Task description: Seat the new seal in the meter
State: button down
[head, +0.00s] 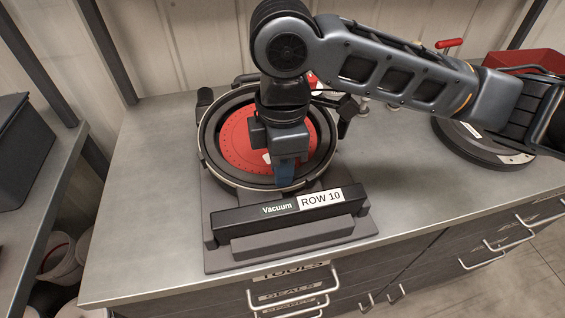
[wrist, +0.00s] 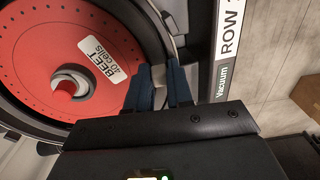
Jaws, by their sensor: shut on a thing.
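The meter (head: 203,160) stands open on the bench, with a red seed disc (head: 238,142) inside it. In the wrist view the disc (wrist: 40,50) carries a "BEET 40 cells" label and a central hub. A dark ring, which looks like the seal (wrist: 148,28), runs around the disc inside the meter's rim. My gripper (head: 285,180) points down at the front of the meter. Its blue fingers (wrist: 161,80) are shut on the ring's near side, between disc and rim. The grip itself is partly hidden, and I cannot tell how deep the ring sits.
A black bar marked "Vacuum ROW 10" (head: 290,208) lies just in front of the meter. A round dark cover (head: 480,150) and a red bin (head: 525,60) are at the right. The bench top (head: 410,185) between is clear. Drawers are below the front edge.

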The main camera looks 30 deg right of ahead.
jog(key=shift+w+d+f, duration=0.1)
jog(key=shift+d+f, duration=0.05)
jog(key=shift+f, duration=0.8)
jog(key=c, duration=0.9)
grip_release()
jog(key=shift+f, duration=0.1)
jog(key=shift+c, duration=0.6)
notch_tip(320, 180, up, 6)
jog(key=p, duration=0.4)
jog(key=shift+w+f+p, duration=0.15)
jog(key=shift+f+p, duration=0.05)
jog(key=shift+p, duration=0.2)
jog(key=shift+r+p, duration=0.5)
jog(key=shift+r, duration=1.85)
